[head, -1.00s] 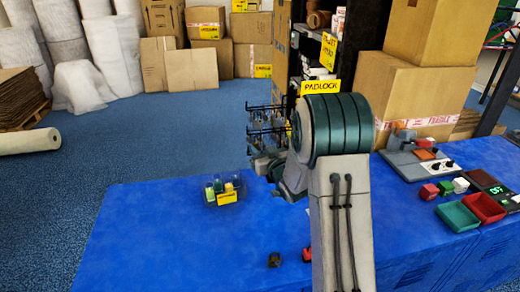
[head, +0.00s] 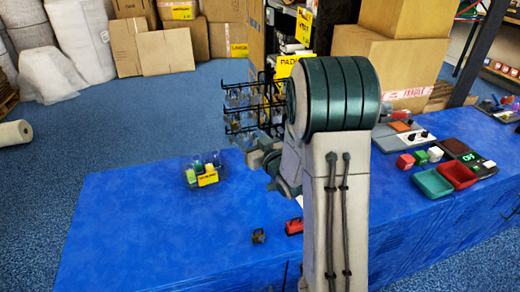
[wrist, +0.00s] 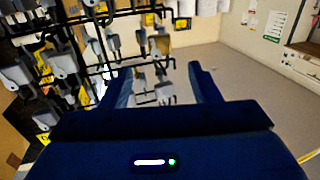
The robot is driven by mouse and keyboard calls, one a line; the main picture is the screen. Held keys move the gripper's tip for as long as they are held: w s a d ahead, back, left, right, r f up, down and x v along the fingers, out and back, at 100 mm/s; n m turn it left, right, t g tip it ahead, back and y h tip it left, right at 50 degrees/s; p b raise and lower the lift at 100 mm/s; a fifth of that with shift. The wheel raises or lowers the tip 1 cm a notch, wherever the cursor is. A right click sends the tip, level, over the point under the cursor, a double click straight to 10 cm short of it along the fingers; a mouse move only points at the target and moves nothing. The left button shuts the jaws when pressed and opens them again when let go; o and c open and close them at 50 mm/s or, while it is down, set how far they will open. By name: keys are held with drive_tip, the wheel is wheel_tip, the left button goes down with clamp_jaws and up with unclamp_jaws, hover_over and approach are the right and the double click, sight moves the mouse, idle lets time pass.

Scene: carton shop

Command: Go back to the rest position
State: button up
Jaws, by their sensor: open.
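My gripper (wrist: 160,85) shows in the wrist view with its two blue fingers apart and nothing between them. Beyond the fingers is a black wire rack (wrist: 115,65) hung with several grey padlock-like pieces. The rack also shows in the head view (head: 236,110), just left of my arm.
A clear tray (head: 190,178) with several small bottles and a yellow label (head: 207,178) stands on the blue table (head: 130,235). A small dark padlock (head: 259,236) and a red one (head: 294,226) lie near my arm.

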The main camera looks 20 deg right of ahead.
drive_tip(key=s+d+r+m+g+h+p, duration=0.25)
drive_tip(key=s+r+g+h+p, duration=0.45)
drive_tip(key=s, duration=0.5)
drive_tip(key=s+a+r+g+y+p, duration=0.1)
drive_tip(key=s+a+r+g+p, duration=0.1)
drive_tip(key=s, duration=0.7)
drive_tip(key=s+a+r+g+y+p, duration=0.1)
drive_tip(key=s+a+r+g+p, duration=0.2)
drive_tip(key=s, duration=0.6)
wheel_tip(320, 180, up, 4)
drive_tip(key=g+p, duration=0.2)
drive_tip(key=shift+s+f+m+g, duration=0.2)
drive_tip(key=shift+s+m+g, duration=0.1)
drive_tip(key=shift+m, duration=0.05)
